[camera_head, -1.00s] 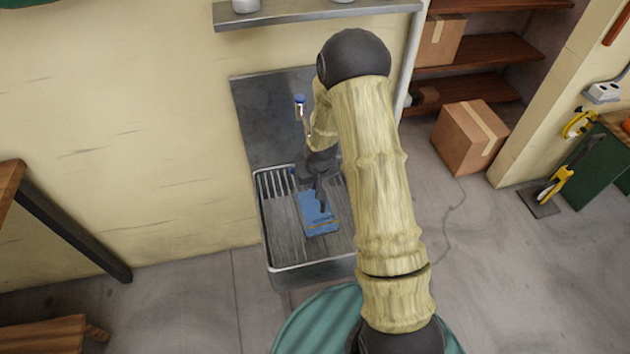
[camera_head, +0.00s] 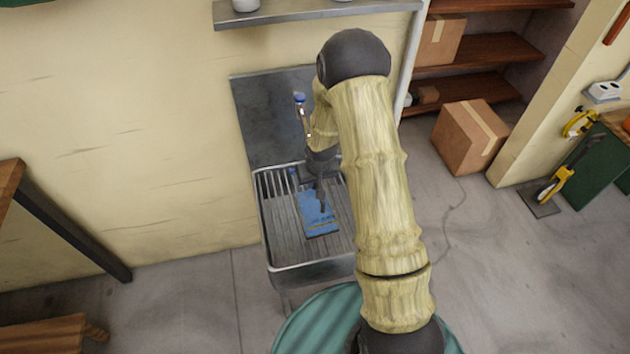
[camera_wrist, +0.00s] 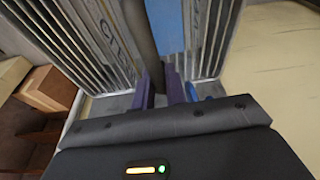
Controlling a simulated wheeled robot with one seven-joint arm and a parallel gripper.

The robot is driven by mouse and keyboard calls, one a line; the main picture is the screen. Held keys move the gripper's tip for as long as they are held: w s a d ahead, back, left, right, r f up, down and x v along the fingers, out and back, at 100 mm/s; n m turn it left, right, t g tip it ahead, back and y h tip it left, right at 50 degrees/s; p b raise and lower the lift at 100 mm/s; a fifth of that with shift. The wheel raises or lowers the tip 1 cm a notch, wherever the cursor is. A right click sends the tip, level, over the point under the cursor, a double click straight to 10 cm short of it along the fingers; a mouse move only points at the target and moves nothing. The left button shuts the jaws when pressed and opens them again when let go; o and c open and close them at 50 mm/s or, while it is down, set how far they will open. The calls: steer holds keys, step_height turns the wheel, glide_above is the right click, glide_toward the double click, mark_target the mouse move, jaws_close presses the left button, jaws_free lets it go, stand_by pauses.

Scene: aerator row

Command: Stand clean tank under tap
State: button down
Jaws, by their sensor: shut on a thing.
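The clean tank (camera_head: 318,222) shows as a blue body inside the ribbed metal basin, below my gripper. Part of its blue surface also shows at the top of the wrist view (camera_wrist: 166,25). My gripper (camera_head: 320,186) points down over it. In the wrist view my gripper's purple fingers (camera_wrist: 160,88) are close together on a dark upright bar, seemingly the tank's handle. The tap (camera_head: 300,100) with a blue top stands behind my gripper, to its upper left. My arm hides part of the basin's right side.
The basin (camera_head: 283,245) has a ribbed floor and a raised rim. A metal shelf (camera_head: 290,17) hangs on the wall above. A cardboard box (camera_head: 470,137) stands on the floor to the right.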

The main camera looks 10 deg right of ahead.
steer(key=shift+f+b, duration=0.65)
steer(key=shift+f, duration=0.2)
stand_by(0.3)
steer(key=c, duration=1.3)
jaws_free()
steer(key=shift+c, duration=0.2)
steer(key=v, duration=1.7)
steer(key=shift+r, duration=0.2)
steer(key=shift+s, duration=0.15)
steer(key=s+r+p, duration=0.3)
steer(key=s+r, duration=0.1)
steer(key=s, duration=0.4)
steer(key=s+r+p, duration=0.2)
steer(key=s+r, duration=0.3)
steer(key=s, duration=0.3)
steer(key=shift+r+m+p, duration=0.3)
steer(key=shift+r+p, duration=0.05)
steer(key=shift+p, duration=0.05)
